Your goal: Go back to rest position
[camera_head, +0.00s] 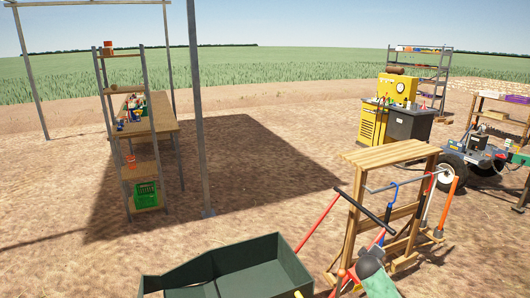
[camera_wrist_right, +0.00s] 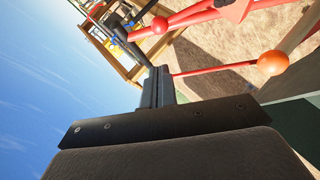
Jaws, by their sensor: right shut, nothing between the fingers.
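My right gripper (camera_wrist_right: 160,75) shows in the right wrist view, its dark fingers shut with nothing between them. It points toward a wooden rack (camera_wrist_right: 128,68) and red bars (camera_wrist_right: 190,18) beyond the fingertips. A red rod with an orange ball (camera_wrist_right: 272,62) at its end lies just right of the fingers; I cannot tell whether it touches them. Neither gripper shows in the head view, and my left gripper is not in view.
In the head view a dark green bin (camera_head: 225,262) stands at the bottom centre. A wooden tool rack (camera_head: 390,155) with handled tools stands to its right. A metal shelf (camera_head: 147,170) with a green crate (camera_head: 146,194) and a metal post (camera_head: 199,120) stand left. Open dirt lies between.

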